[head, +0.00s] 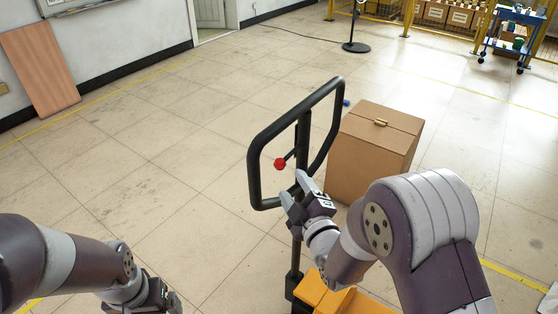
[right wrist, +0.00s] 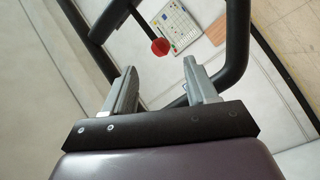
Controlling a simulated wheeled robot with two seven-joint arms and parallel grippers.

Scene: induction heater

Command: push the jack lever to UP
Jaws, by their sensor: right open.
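The jack lever is a short dark rod with a red knob (head: 280,164), inside the black looped handle (head: 257,150) of the jack. The knob also shows in the right wrist view (right wrist: 160,47), ahead of the fingers and between their lines. My right gripper (head: 294,189) is open, just below and right of the knob, with a gap between them in the head view. Its two fingers also show in the right wrist view (right wrist: 163,88), with nothing between them. The orange jack body (head: 335,296) is at the bottom. My left gripper (head: 155,296) is at the bottom edge, its fingers mostly cut off.
A closed cardboard box (head: 370,150) stands just right of the handle. A wooden board (head: 40,68) leans on the left wall. A blue cart (head: 511,38) and a black stand (head: 355,46) are far back. The floor left of the handle is clear.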

